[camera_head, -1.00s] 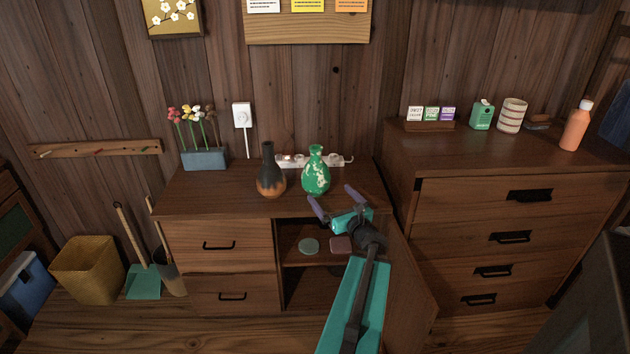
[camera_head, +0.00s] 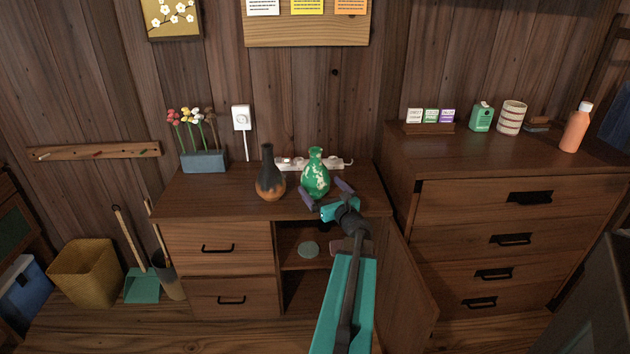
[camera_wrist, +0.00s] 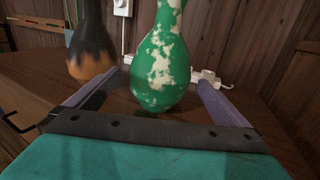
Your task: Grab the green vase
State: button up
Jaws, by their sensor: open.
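The green vase (camera_head: 315,174) with cream patches stands upright on the low cabinet top (camera_head: 217,199). In the wrist view the green vase (camera_wrist: 161,65) is ahead, with its lower body between the two spread fingers in the picture. My gripper (camera_head: 326,192) is open and empty at the cabinet's front edge, right at the vase. A gap shows between each finger and the vase in the wrist view, where my gripper (camera_wrist: 155,95) also shows. I cannot tell how deep the vase is between the fingers.
A black and orange vase (camera_head: 269,174) stands close to the left of the green vase. A white power strip (camera_head: 334,163) lies behind it. A flower planter (camera_head: 204,161) is farther left. The taller drawer chest (camera_head: 400,166) rises on the right, and an open cabinet door (camera_head: 408,275) hangs below.

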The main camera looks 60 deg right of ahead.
aim_at(316, 173)
jog(key=shift+w+d, duration=0.1)
jog(key=shift+p+x, duration=0.3)
jog(key=shift+x, duration=2.2)
jog(key=shift+f, duration=0.2)
jog(key=c, duration=1.4)
jog(key=shift+r, duration=0.1)
jog(key=shift+c, duration=0.2)
jog(key=shift+r, duration=1.65)
jog(key=s+a, duration=0.2)
jog(key=s, duration=0.5)
jog(key=s+a+r, duration=0.1)
jog(key=s+a, duration=0.1)
jog(key=s, duration=0.6)
jog(key=shift+s+r, duration=0.25)
jog(key=shift+r, duration=0.05)
